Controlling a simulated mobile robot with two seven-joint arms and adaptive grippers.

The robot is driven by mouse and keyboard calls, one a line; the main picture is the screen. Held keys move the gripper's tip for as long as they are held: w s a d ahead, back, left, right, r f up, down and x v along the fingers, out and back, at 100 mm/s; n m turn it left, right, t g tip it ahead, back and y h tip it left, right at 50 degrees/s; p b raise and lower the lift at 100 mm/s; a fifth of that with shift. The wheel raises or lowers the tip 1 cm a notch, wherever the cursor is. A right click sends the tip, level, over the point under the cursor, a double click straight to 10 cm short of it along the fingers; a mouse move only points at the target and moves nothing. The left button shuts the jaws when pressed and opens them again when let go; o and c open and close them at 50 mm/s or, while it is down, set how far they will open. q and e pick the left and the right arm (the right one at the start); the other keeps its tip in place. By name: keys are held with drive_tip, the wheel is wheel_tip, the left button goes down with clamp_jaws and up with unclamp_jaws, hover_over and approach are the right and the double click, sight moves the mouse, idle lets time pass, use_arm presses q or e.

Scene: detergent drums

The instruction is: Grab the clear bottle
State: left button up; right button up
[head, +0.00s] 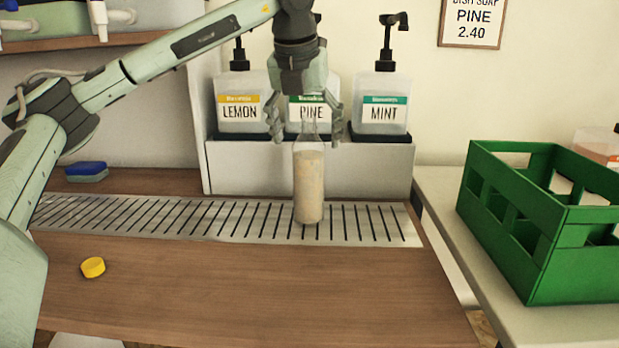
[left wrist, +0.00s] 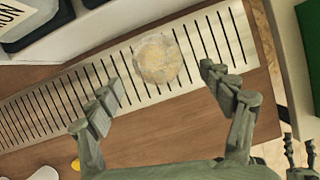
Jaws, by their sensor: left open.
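The clear bottle (head: 308,187) stands upright on the slotted metal grate, with cloudy beige contents and a narrow clear neck. My left gripper (head: 308,138) is open above it, with its fingers on either side of the bottle's neck. In the left wrist view the bottle (left wrist: 158,59) appears from above as a round beige shape, a little beyond the line between the open fingertips (left wrist: 155,92). My right gripper is not clearly seen in the head view; a dark jointed piece shows at the lower right of the left wrist view.
Lemon (head: 240,112), pine (head: 297,113) and mint (head: 384,112) pump dispensers stand on a white ledge (head: 370,165) behind. A yellow cap (head: 93,267) lies on the wooden counter (head: 250,300). A blue sponge (head: 86,171) is at left, a green crate (head: 508,250) at right.

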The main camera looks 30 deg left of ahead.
sight(309, 163)
use_arm(q)
drive_tip(key=x, duration=0.7)
drive_tip(key=shift+f, duration=0.15)
drive_tip(key=c, duration=1.7)
